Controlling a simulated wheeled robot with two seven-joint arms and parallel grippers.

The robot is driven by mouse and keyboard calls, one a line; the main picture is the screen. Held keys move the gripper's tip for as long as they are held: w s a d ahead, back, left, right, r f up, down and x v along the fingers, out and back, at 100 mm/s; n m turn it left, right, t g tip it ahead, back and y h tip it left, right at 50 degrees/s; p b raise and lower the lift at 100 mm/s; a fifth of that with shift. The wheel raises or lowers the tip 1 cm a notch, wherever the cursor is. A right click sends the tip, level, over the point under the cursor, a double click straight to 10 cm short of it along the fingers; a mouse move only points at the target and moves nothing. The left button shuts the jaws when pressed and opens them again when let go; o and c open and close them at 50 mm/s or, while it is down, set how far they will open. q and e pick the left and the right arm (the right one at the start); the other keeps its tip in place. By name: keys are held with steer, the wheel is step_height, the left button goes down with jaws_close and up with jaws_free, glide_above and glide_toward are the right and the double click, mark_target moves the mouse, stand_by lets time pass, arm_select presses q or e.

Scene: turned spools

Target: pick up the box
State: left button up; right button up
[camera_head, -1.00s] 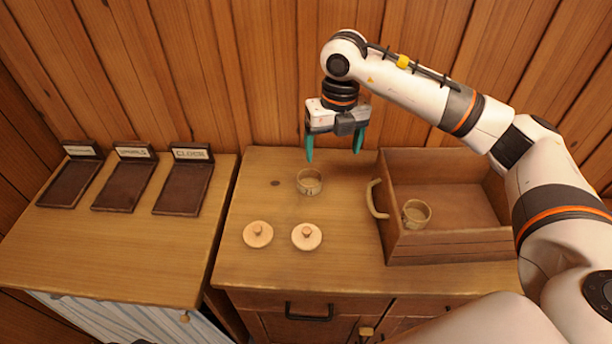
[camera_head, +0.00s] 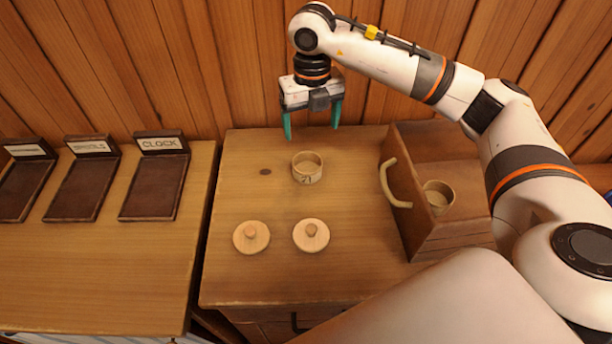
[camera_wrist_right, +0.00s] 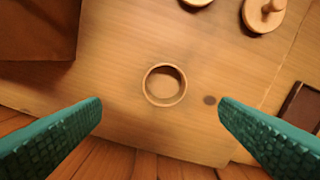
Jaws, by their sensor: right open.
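A small round wooden box (camera_head: 307,168) without a lid stands upright on the wooden cabinet top, with a dark mark on its side. It also shows in the right wrist view (camera_wrist_right: 165,85), open side up and empty. My right gripper (camera_head: 312,130) is open and empty, above and a little behind the box, fingers pointing down. In the wrist view its two teal fingers (camera_wrist_right: 160,122) are wide apart, with the box between and beyond them. A second round box (camera_head: 438,196) sits inside the wooden crate. My left gripper is not in view.
Two round knobbed lids (camera_head: 251,237) (camera_head: 311,235) lie in front of the box. The wooden crate (camera_head: 425,233) with a handle stands to the right. Dark labelled trays (camera_head: 155,189), one reading CLOCK, stand on the left surface, across a gap. The plank wall (camera_head: 240,60) is close behind.

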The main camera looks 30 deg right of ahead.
steer(key=f, duration=0.1)
steer(key=p, duration=0.1)
glide_above(307, 172)
steer(key=f, duration=0.6)
steer(key=shift+s+d, duration=0.15)
steer(key=shift+d, duration=0.2)
steer(key=f, duration=0.3)
steer(key=f+p, duration=0.1)
steer(key=shift+a+f, duration=0.35)
steer(key=shift+f, duration=0.55)
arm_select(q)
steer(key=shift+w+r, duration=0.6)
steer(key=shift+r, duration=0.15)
arm_select(e)
steer(key=c, duration=1)
